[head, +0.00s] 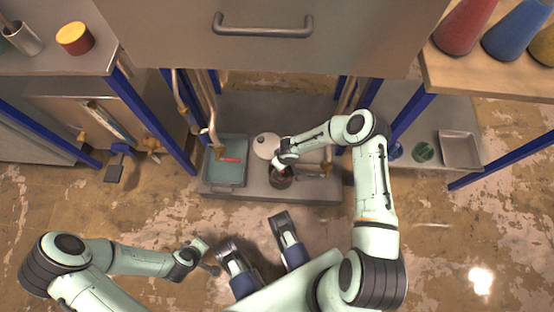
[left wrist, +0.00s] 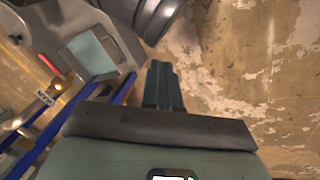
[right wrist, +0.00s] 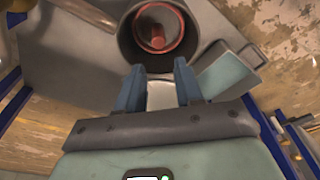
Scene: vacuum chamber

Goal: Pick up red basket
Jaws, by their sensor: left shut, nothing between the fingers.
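A red, round, basket-like thing (right wrist: 158,28) sits inside a dark round pot (right wrist: 128,45) in the right wrist view. In the head view the pot (head: 281,181) stands on a low grey platform and my right arm partly hides it. In the head view my right gripper (head: 283,166) is over the pot. My left gripper (left wrist: 162,70) is shut and empty above bare floor, away from the pot; it also shows in the head view (head: 212,269).
A teal tray (head: 210,181) with a red item is left of the pot, and a round white lid-like thing (head: 266,145) is behind it. A large metal box (head: 270,50) overhangs the platform. Blue posts (head: 155,120) stand at both sides. The floor in front is clear.

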